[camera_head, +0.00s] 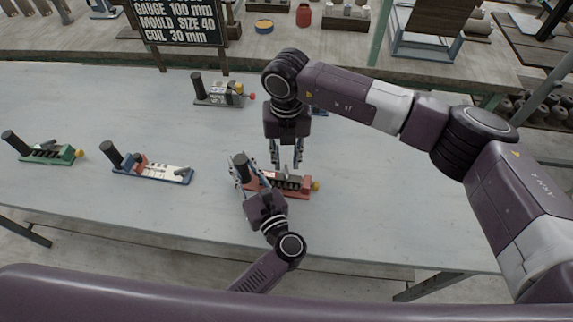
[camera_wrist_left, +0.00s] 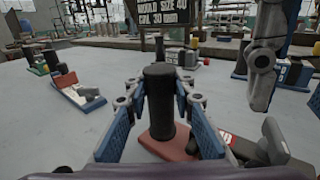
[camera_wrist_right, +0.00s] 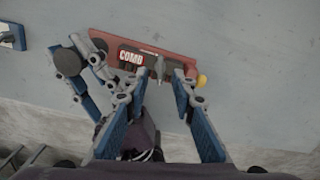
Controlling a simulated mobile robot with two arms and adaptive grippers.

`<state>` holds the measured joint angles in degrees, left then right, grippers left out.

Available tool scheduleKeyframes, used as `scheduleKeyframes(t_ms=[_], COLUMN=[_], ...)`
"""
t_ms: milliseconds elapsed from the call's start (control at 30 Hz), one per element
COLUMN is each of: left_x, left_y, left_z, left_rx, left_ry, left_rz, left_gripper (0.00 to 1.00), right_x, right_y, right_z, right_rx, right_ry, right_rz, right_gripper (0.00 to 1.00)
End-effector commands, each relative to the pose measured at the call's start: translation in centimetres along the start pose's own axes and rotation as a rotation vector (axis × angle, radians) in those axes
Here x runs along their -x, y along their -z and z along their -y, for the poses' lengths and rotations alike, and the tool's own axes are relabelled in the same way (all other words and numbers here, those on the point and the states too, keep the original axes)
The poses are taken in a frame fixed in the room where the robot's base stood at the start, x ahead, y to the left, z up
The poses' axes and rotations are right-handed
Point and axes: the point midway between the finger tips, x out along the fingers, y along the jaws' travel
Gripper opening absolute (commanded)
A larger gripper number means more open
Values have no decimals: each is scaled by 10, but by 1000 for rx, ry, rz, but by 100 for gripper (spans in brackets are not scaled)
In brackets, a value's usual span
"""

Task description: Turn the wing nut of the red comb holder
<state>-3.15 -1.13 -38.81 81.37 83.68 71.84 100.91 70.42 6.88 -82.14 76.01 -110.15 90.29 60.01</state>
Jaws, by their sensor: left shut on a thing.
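The red comb holder (camera_head: 290,188) lies on the table in front of me, with a yellow knob (camera_head: 316,185) at its right end. Its dark upright handle (camera_wrist_left: 160,100) stands at the left end. My left gripper (camera_head: 241,172) is shut on this handle. The grey wing nut (camera_wrist_right: 159,67) sits on the holder beside the white "COMB" label (camera_wrist_right: 130,58). My right gripper (camera_wrist_right: 160,80) points down over the holder, open, with the wing nut showing between its fingertips. I see no contact, and the height gap is unclear.
A blue holder (camera_head: 150,172) and a green holder (camera_head: 45,156) lie to the left. A grey holder (camera_head: 220,98) lies farther back, near the dark sign (camera_head: 180,20). Another blue one is mostly hidden behind my right arm. The table's right side is clear.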

Motion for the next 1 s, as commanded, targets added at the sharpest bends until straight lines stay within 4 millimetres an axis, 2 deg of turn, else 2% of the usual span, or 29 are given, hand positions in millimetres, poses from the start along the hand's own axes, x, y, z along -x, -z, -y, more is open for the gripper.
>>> scheduleKeyframes(t_ms=[33,200,400,567,900,933,1000], left_x=[0,0,0,0,0,0,0], left_y=[0,0,0,0,0,0,0], left_z=[0,0,0,0,0,0,0], left_rx=[0,0,0,0,0,0,0], left_ry=[0,0,0,0,0,0,0], left_rz=[-1,-1,0,0,0,0,0], left_gripper=[0,0,0,0,0,26,34], right_x=[13,49,76,83,84,84,83], right_y=[-2,-1,-1,0,0,0,0], right_z=[0,0,0,0,0,0,0], right_rx=[1,0,0,0,0,1,0], right_ry=[0,0,0,0,0,0,0], right_rz=[5,4,3,1,1,1,1], right_gripper=[24,24,24,24,24,24,24])
